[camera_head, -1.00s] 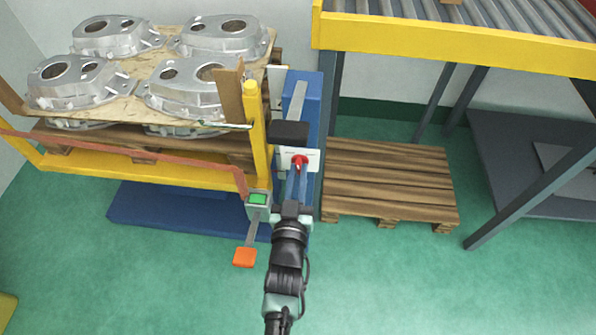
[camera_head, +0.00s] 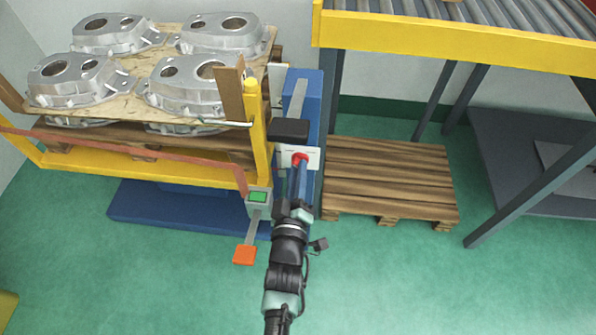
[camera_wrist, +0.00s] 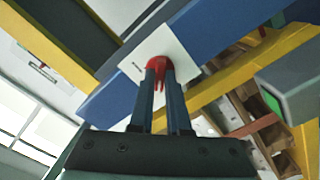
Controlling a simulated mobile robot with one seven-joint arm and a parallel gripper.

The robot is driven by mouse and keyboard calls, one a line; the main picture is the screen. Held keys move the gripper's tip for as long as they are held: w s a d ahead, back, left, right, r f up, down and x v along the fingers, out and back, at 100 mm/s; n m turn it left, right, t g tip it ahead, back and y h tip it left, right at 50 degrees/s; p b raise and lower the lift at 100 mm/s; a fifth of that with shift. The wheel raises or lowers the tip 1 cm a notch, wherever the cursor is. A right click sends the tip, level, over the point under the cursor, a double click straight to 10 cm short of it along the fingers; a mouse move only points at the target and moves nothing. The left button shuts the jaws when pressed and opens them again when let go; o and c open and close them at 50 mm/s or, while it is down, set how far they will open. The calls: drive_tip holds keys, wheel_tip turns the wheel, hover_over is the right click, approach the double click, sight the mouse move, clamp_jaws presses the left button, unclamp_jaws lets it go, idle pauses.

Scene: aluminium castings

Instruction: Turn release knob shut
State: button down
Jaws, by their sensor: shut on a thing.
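The red release knob (camera_head: 299,159) sits on a white plate (camera_head: 312,155) on the blue column. In the wrist view the knob (camera_wrist: 160,66) shows in front of the white plate (camera_wrist: 186,62), with red visible between and above my fingers. My gripper (camera_head: 299,170) reaches up to it from below, and in the wrist view both dark fingers (camera_wrist: 160,84) are closed on the knob. The fingers cover part of the knob, so its exact angle is hard to tell.
A yellow-framed stand (camera_head: 256,150) carries silver castings (camera_head: 185,88) on a board at left. A green-button box (camera_head: 259,197) and an orange pedal (camera_head: 245,255) are close left of my arm. An empty pallet (camera_head: 385,180) and a roller conveyor (camera_head: 470,40) are at right.

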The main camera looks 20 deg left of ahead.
idle(0.5)
drive_tip(key=c, duration=0.9)
unclamp_jaws()
drive_tip(key=p+v, duration=0.3)
drive_tip(key=v, duration=1)
drive_tip(key=shift+r, duration=0.1)
